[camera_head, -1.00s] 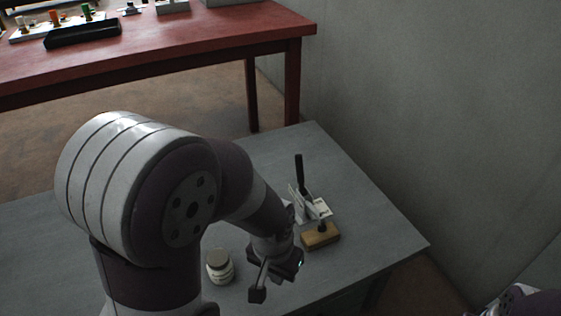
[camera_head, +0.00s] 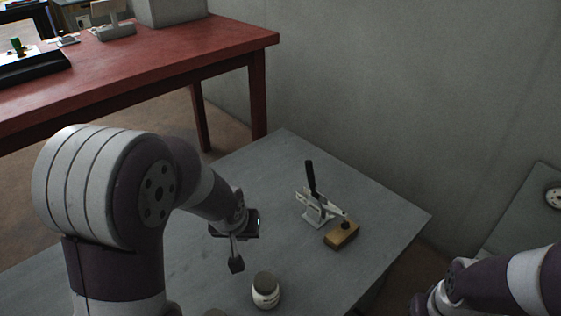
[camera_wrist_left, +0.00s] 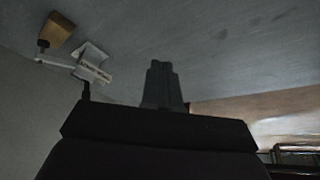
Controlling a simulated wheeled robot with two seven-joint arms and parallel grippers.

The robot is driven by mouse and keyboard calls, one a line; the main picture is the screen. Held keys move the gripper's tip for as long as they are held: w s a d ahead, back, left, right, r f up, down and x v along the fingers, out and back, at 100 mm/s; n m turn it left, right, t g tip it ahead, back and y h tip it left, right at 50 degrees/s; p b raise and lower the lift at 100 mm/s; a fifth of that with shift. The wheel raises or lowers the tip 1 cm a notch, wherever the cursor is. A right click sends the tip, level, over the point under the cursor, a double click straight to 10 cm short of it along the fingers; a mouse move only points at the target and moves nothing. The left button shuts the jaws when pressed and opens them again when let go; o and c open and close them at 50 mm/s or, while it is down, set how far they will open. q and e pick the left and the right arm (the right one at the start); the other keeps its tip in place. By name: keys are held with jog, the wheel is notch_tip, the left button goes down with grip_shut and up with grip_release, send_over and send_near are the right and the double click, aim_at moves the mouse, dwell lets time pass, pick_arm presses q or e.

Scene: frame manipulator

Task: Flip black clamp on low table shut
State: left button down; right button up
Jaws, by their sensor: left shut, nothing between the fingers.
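The clamp (camera_head: 315,212) stands on the grey low table (camera_head: 385,206). It has a pale metal body and a black handle (camera_head: 311,178) that points up, tilted slightly. Its arm reaches right over a wooden block (camera_head: 342,235). My left gripper (camera_head: 236,263) is left of the clamp and apart from it, shut and empty. In the left wrist view, its fingers (camera_wrist_left: 162,85) are together, with the clamp (camera_wrist_left: 92,65) at upper left and its black handle (camera_wrist_left: 86,92) partly hidden by the gripper body. My right gripper is not in view; only my right arm shows at lower right.
A grey wall (camera_head: 400,90) rises behind the clamp.

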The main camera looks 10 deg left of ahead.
aim_at(311, 178)
pick_arm(q)
jog(key=w+a+r+n+t+h, duration=0.2)
jog(key=w+t, duration=0.2)
jog(key=w, duration=0.7)
jog(key=w+a+r+n+t+h+b, duration=0.15)
jog(key=w+t, duration=0.25)
jog(key=w, duration=0.6)
jog(key=w+a+r+n+t+h, duration=0.3)
jog(key=w, duration=0.8)
jog(key=s+f+m+g+h, duration=0.2)
jog(key=s+f+g+h, duration=0.7)
jog(key=h, duration=0.3)
jog(key=w+d+r+t+b, duration=0.1)
jog(key=w+d+r+b, duration=0.1)
jog(key=d, duration=1)
jog(key=shift+w+d, duration=0.3)
jog(key=shift+d, duration=0.1)
jog(key=shift+r+n, duration=0.1)
jog(key=shift+n, duration=0.15)
